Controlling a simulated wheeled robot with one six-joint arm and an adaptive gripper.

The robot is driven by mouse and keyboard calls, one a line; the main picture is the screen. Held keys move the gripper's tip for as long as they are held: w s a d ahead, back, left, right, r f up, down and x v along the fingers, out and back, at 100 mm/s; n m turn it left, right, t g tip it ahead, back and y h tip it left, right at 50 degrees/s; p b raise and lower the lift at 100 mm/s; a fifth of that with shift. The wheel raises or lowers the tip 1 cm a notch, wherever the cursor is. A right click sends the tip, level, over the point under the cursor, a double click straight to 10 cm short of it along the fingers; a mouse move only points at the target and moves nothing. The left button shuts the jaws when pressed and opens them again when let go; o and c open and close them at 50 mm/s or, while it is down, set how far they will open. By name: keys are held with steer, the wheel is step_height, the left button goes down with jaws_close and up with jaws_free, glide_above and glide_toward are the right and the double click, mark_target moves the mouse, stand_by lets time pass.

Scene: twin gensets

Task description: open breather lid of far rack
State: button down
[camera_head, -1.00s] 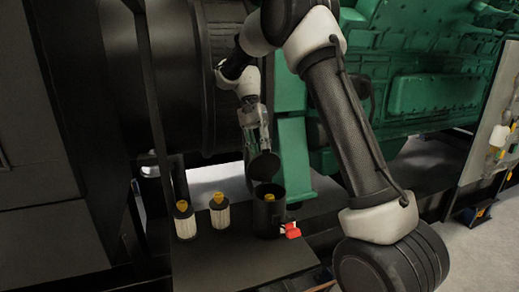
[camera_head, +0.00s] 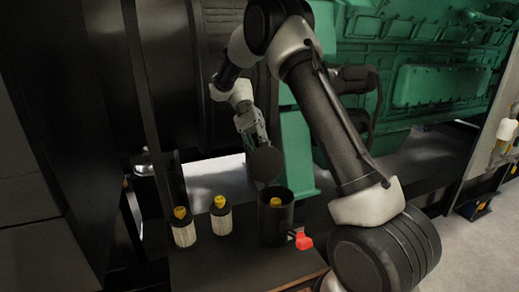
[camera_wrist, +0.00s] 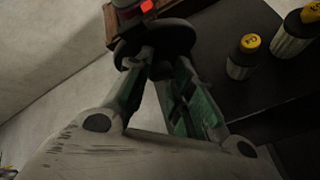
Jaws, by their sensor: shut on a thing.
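The breather is a black open-topped canister (camera_head: 276,222) on a dark shelf, with a yellow-topped element (camera_head: 276,202) showing inside. Its round black lid (camera_head: 266,165) stands tipped up at the back of the canister's mouth. My gripper (camera_head: 258,145) is at the lid's upper edge, shut on it. In the wrist view my gripper (camera_wrist: 150,62) has its fingers at the dark disc of the lid (camera_wrist: 150,38), which hides most of the canister. A red handle (camera_head: 303,242) sticks out at the canister's lower right; a red part also shows in the wrist view (camera_wrist: 147,6).
Two pale filter cartridges with yellow caps (camera_head: 183,228) (camera_head: 221,216) stand left of the canister on the dark shelf (camera_head: 215,268). A dark upright post (camera_head: 150,110) rises at left. The green engine (camera_head: 430,85) is behind my arm at right.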

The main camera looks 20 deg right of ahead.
steer(key=shift+s+a+f, duration=0.15)
steer(key=shift+a+f, duration=0.05)
steer(key=shift+f, duration=0.6)
steer(key=c, duration=1.2)
jaws_free()
steer(key=shift+a, duration=0.15)
steer(key=shift+d, duration=0.3)
